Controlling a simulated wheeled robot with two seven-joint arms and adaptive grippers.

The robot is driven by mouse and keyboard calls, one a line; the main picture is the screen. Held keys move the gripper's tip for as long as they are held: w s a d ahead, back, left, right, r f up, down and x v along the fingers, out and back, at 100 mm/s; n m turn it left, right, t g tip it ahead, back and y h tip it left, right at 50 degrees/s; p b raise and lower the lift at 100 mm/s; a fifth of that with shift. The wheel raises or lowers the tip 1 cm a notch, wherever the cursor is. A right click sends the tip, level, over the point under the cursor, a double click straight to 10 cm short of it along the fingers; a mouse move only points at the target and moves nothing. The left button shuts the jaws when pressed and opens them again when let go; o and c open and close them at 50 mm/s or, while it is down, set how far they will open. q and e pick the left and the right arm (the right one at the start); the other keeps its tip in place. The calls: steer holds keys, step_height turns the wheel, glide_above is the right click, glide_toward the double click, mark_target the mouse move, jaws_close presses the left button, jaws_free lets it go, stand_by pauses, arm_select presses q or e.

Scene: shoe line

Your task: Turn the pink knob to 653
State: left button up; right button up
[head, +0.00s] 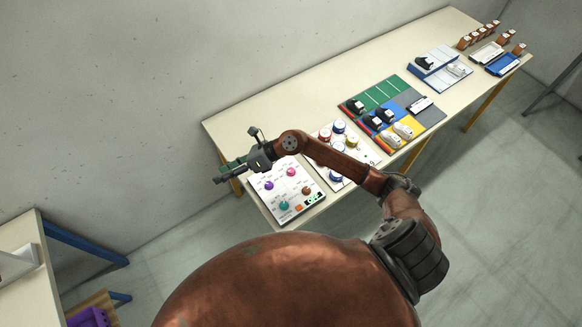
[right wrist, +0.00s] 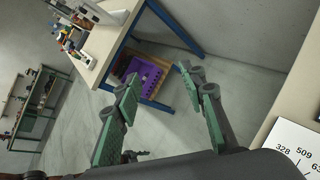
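The pink knob (head: 291,172) is on a white dial panel (head: 305,213) at the near left end of the long table in the head view. Its pointer and numbers are too small to read there. My right gripper (head: 234,155) is open and empty, with its fingers spread, beyond the panel's upper left edge and apart from the knob. In the right wrist view, my right gripper (right wrist: 160,72) has nothing between its green-padded fingers. A panel corner (right wrist: 295,140) with the numbers 328 and 509 shows at lower right; no knob is visible there. My left gripper is out of view.
Purple (head: 268,185), teal (head: 284,205) and brown (head: 306,190) knobs share the panel. A board with round coloured pieces (head: 338,127) stands beside it, partly behind my right arm. Shoe trays (head: 390,88) lie farther along. A purple crate (right wrist: 150,72) sits under another table.

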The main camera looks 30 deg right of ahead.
steer(key=d+f+n+g+h, duration=0.2)
steer(key=d+f+h, duration=0.1)
steer(key=d+f, duration=0.2)
steer(key=n+g+h, duration=0.2)
steer(key=g+h, duration=0.1)
steer(key=h, duration=0.5)
glide_toward(291, 170)
steer(key=shift+a+f, duration=0.2)
steer(key=shift+a, duration=0.15)
steer(key=shift+d+f+h, duration=0.15)
steer(key=shift+f+h, duration=0.15)
steer(key=shift+s+f+p, duration=0.15)
steer(key=shift+f+p, duration=0.5)
steer(key=shift+f, duration=2.85)
jaws_close()
